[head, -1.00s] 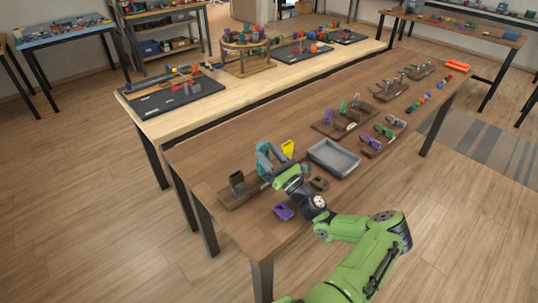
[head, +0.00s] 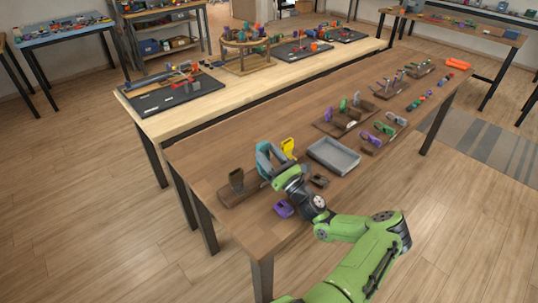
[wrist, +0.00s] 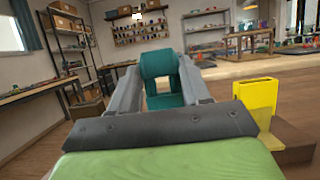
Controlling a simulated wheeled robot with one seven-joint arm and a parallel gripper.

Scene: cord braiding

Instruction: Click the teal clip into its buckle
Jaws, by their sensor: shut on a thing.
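My gripper (head: 264,160) is over the wooden rail near the front edge of the table, its grey fingers shut on the teal clip (wrist: 161,66). In the wrist view the clip sits between my fingertips (wrist: 162,88), with a teal band above and a teal part below a small opening. I cannot tell which part, if any, is the teal buckle, or whether the clip touches one.
A yellow clip (head: 288,147) stands upright just right of my gripper, also in the wrist view (wrist: 256,97). A dark upright buckle (head: 237,180) is on the rail (head: 232,199) to the left. A grey tray (head: 334,157), dark buckle (head: 320,181) and purple clip (head: 284,209) lie nearby.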

